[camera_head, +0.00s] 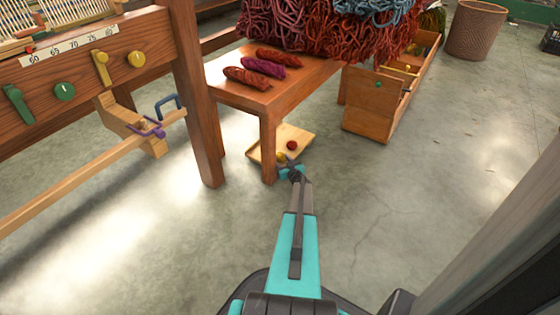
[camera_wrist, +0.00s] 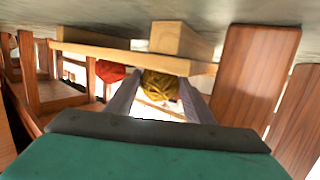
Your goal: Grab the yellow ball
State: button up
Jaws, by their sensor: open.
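The yellow ball (camera_head: 281,158) lies on a shallow light wooden tray (camera_head: 262,143) on the floor, beside the bench leg. It also shows in the wrist view (camera_wrist: 160,84), wound like yarn, between my two grey fingers. My gripper (camera_head: 291,169) is open at the near edge of the tray, with the fingers on either side of the ball in the wrist view. I cannot tell whether they touch it. The fingers cover part of its sides. A red ball (camera_head: 292,145) lies close by on the tray and shows left of the yellow one in the wrist view (camera_wrist: 110,71).
A wooden bench (camera_head: 262,96) with several skeins on top stands over the tray's left side. Its near leg (camera_head: 268,147) is close to my gripper. A wooden loom frame (camera_head: 195,100) stands left, and a wooden bin (camera_head: 369,118) right. The floor at right is clear.

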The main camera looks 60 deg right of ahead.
aim_at(282, 158)
jog(key=shift+d, duration=0.1)
jog(key=shift+c, duration=0.2)
jog(key=c, duration=0.6)
jog(key=shift+c, duration=0.2)
jog(key=shift+r, duration=0.2)
notch_tip(282, 158, up, 3)
jog(key=p, duration=0.4)
jog(key=shift+r, duration=0.1)
jog(key=shift+s+r, duration=0.1)
jog(key=shift+r, duration=0.05)
jog(key=f+p+v, duration=0.2)
jog(key=f+v, duration=0.2)
jog(key=v, duration=1.8)
jog(key=s+a+f+p+v, duration=0.1)
jog(key=f+v, duration=0.3)
jog(key=v, duration=1.7)
jog(key=shift+s+a+f+p, duration=0.35)
jog(key=shift+s+f+p, duration=0.15)
jog(key=shift+p, duration=0.35)
